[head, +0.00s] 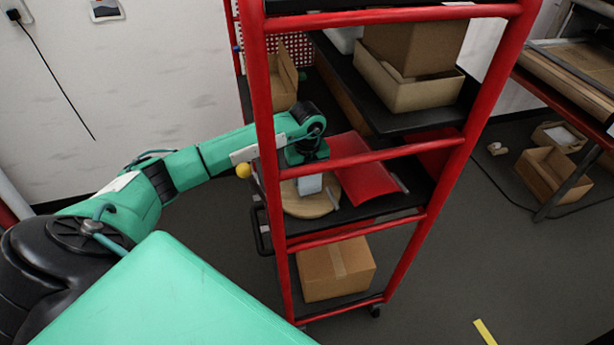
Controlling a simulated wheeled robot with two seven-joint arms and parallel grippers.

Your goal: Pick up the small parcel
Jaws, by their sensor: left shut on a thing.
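My left arm reaches from the left into the red-framed rack. My left gripper (308,174) points down over the middle shelf and is shut on a small pale block, which I take for the small parcel (310,185). Much of the grip is hidden by the wrist and a red rail. The parcel is just above a round wooden board (302,206); I cannot tell whether it touches it. My right gripper is not in view.
The rack's red rails (350,160) cross in front of my wrist. A red sloped piece (362,172) lies right of the board. A cardboard box (325,279) stands on the bottom shelf. Boxes (408,92) sit on the upper shelf.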

